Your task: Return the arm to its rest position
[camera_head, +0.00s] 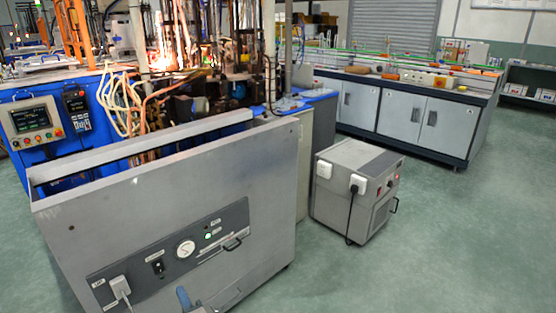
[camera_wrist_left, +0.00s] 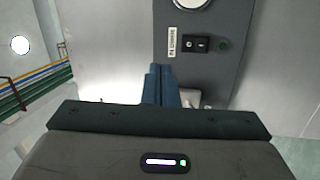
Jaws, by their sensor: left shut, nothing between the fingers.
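My left gripper (camera_head: 184,298) shows at the bottom edge of the head view, in front of the grey cabinet (camera_head: 150,210) and just below its dark control panel (camera_head: 125,265). Its blue fingers are together and empty. In the left wrist view the closed fingers (camera_wrist_left: 161,86) point toward the panel (camera_wrist_left: 225,70), which carries a black switch (camera_wrist_left: 196,44) and part of a round gauge (camera_wrist_left: 192,3). Most of my left arm is out of the head view. My right gripper is in neither view.
The panel also holds a gauge (camera_head: 185,249), a lit green button (camera_head: 208,236) and a white plug (camera_head: 120,287). A grey wheeled box (camera_head: 345,190) stands to the right. A long workbench (camera_head: 400,115) is behind. Green floor (camera_head: 470,230) is clear at right.

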